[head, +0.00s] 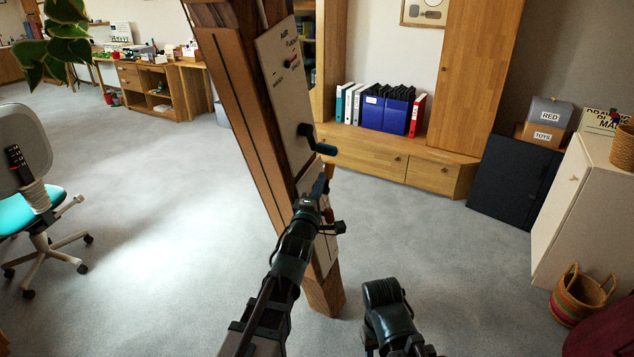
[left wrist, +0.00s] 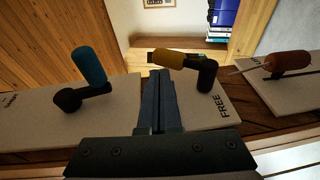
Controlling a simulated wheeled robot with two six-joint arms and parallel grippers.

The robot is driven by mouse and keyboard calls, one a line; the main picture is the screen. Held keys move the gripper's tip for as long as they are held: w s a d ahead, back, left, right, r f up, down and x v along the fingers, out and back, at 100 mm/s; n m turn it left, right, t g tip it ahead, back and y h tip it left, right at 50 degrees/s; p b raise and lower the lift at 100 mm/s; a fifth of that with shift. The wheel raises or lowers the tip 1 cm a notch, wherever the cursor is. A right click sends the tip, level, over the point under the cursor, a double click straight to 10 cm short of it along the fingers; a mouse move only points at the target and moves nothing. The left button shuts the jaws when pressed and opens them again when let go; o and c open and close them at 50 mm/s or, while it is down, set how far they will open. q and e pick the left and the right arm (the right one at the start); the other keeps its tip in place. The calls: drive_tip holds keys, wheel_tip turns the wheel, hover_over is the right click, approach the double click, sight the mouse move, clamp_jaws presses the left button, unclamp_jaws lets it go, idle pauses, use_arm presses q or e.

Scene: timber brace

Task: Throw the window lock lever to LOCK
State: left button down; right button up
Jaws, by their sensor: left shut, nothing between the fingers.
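Several levers sit on pale plates along a leaning timber brace (head: 232,85). In the left wrist view, a yellow-handled lever (left wrist: 169,59) with a black hub sits on a plate marked FREE (left wrist: 207,108); its handle points left. A teal-handled lever (left wrist: 88,66) is to its left and a red-brown one (left wrist: 290,60) to its right. The teal one also shows in the head view (head: 322,147). I cannot read which is the window lock. My left gripper (head: 323,183) is shut and empty, its tips (left wrist: 158,75) by the yellow handle's left end; contact is unclear.
An office chair (head: 38,205) stands left. A wooden cabinet (head: 433,175) with binders is behind, and a white cabinet (head: 570,210) and basket (head: 577,292) are right. Carpet around the brace is open.

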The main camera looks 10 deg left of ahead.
sight(329, 164)
use_arm(q)
drive_tip(key=shift+w+d+r+p, duration=0.2)
drive_tip(key=shift+w+r+p, duration=0.25)
drive_tip(key=shift+w, duration=0.2)
drive_tip(key=shift+w+d+r, duration=0.25)
drive_tip(key=shift+w+r, duration=0.05)
drive_tip(key=shift+w, duration=0.3)
drive_tip(key=shift+w+r, duration=0.1)
